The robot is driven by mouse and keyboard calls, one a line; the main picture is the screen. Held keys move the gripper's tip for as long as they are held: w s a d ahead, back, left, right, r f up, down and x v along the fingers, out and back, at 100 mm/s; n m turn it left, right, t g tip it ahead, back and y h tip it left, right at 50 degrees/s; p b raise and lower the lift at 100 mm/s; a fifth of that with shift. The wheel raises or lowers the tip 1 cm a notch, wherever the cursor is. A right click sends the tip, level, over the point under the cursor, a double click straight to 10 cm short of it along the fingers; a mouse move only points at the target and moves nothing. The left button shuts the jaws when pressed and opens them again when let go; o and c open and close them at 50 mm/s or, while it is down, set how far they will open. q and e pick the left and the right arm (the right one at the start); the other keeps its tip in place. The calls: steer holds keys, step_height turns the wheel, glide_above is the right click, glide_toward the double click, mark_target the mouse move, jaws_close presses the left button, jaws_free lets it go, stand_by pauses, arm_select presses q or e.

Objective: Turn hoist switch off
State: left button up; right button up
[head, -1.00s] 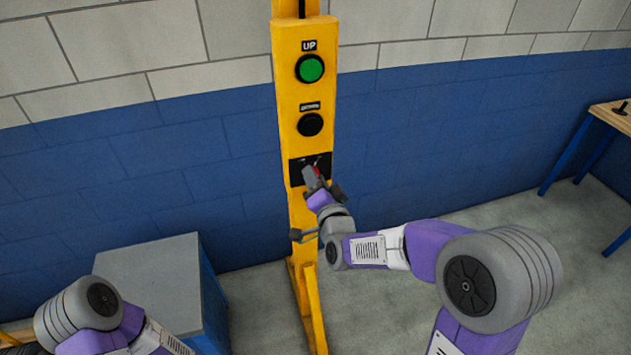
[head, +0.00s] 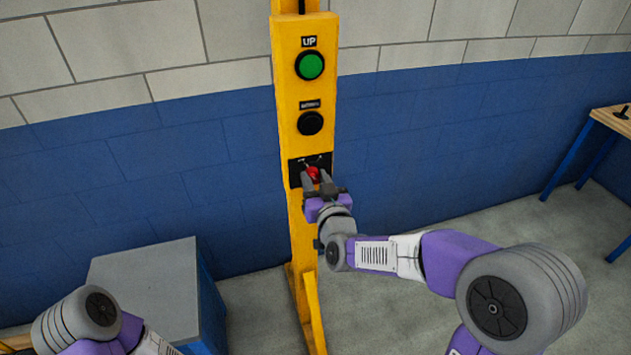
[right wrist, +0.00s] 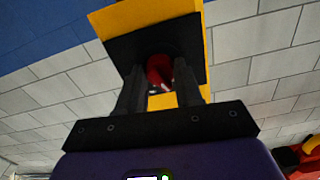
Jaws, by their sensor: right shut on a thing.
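The hoist switch is a red knob (head: 313,173) on a black plate (head: 295,173) low on the yellow hoist panel (head: 291,100). Above it are a green UP button (head: 310,67) and a black button (head: 310,124). My right gripper (head: 316,178) is at the knob, its fingers on either side of it and shut on it. In the right wrist view the red knob (right wrist: 160,72) shows between the two dark fingers (right wrist: 162,92). The knob's exact pointer angle is hard to read. My left gripper is out of view; only part of the left arm shows at the lower left.
A grey-topped blue cabinet (head: 150,280) stands left of the panel post. A wooden table with blue legs (head: 566,160) is at the right edge. A blue and grey block wall (head: 440,110) is behind the panel. Open floor lies to the right.

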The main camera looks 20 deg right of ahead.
steer(key=shift+n, duration=0.5)
steer(key=o, duration=1)
steer(key=shift+o, duration=0.2)
steer(key=s, duration=0.7)
steer(key=shift+s+p, duration=0.3)
steer(key=shift+p, duration=0.05)
steer(key=shift+d, duration=0.1)
